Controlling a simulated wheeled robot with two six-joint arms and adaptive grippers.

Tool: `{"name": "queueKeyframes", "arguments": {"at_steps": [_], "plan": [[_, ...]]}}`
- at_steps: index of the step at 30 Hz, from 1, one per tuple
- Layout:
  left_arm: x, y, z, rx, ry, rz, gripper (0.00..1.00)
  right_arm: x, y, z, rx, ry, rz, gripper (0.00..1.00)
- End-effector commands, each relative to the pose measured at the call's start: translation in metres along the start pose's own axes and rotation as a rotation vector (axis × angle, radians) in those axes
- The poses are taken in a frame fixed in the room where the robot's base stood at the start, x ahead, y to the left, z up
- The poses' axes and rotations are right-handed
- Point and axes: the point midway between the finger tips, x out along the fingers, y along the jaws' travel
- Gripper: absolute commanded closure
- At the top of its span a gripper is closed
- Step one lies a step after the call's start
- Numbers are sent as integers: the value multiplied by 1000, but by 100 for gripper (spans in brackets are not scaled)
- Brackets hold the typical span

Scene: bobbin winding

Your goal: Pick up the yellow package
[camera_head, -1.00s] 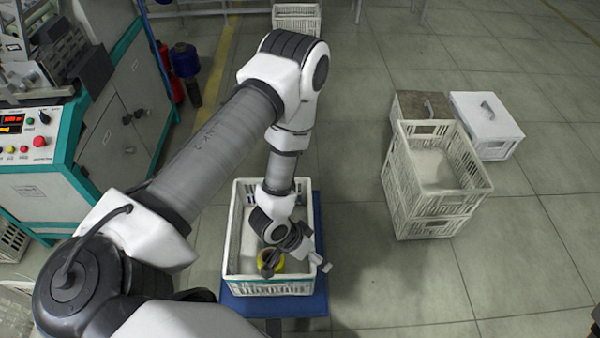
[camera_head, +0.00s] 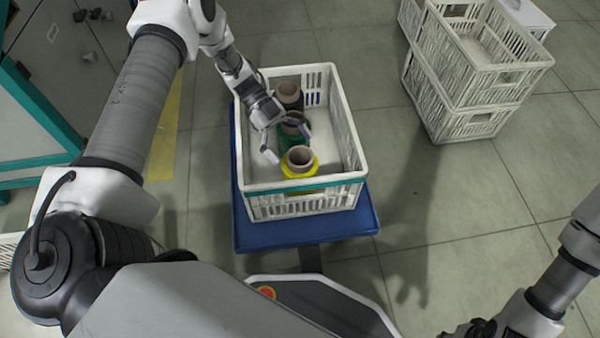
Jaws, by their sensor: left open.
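The yellow package (camera_head: 314,169) is a yellow bobbin with a brown core showing at its top. It stands upright at the near end of the white crate (camera_head: 262,186). My left gripper (camera_head: 287,144) is open, with its fingers inside the crate just behind the yellow package. One finger is to its left and the other is beyond it, over the green bobbin (camera_head: 284,140). The gripper partly hides the green bobbin, and it holds nothing that I can see. My right forearm shows at the lower right, but its gripper is out of the picture.
A dark bobbin (camera_head: 290,97) stands at the crate's far end. The crate sits on a blue platform (camera_head: 290,234). Stacked white crates (camera_head: 440,92) stand on the floor at the upper right. A teal-framed machine (camera_head: 45,105) is at left. The floor between is clear.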

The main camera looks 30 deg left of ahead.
Motion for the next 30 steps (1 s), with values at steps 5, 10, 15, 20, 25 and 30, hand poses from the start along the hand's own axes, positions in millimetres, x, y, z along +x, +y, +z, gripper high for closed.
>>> {"name": "queueKeyframes", "arguments": {"at_steps": [5,10,15,20,25,30], "plan": [[31,0,7,-1,1,1,0,26,0,0,0,0,0,60],[56,0,3,-1,1,1,0,39,1,-1,4,2,1,60],[58,0,0,-2,0,-2,0,36,1,-1,5,3,1,60],[58,0,0,-2,0,-2,35,36,1,-1,5,3,1,60],[58,0,0,-2,0,-2,78,36,1,-1,5,3,1,60],[58,0,1,-3,-1,-2,79,37,1,-1,5,2,1,60]]}}
